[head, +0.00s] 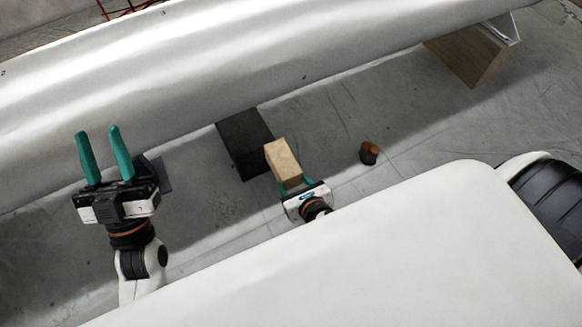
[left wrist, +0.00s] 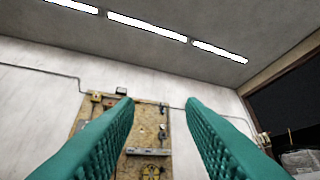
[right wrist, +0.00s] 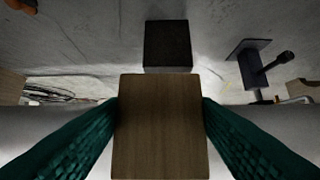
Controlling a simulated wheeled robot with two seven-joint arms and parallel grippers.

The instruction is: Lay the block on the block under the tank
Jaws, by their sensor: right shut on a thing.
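The light wooden block (head: 283,160) is held between the teal fingers of my right gripper (head: 295,184), which is shut on it. In the right wrist view the block (right wrist: 160,128) fills the lower middle, with a finger on each side. The dark block (head: 243,145) lies on the floor, partly under the big silver tank (head: 200,65). The held block is just right of it in the head view; the dark block (right wrist: 167,42) appears beyond it in the right wrist view. My left gripper (head: 104,155) is open and empty, left of the dark block.
A wooden support (head: 468,57) stands under the tank's right end. A small orange and dark object (head: 369,153) sits on the floor right of the held block. A dark plate with a post (right wrist: 254,65) shows in the right wrist view. Bare floor lies between.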

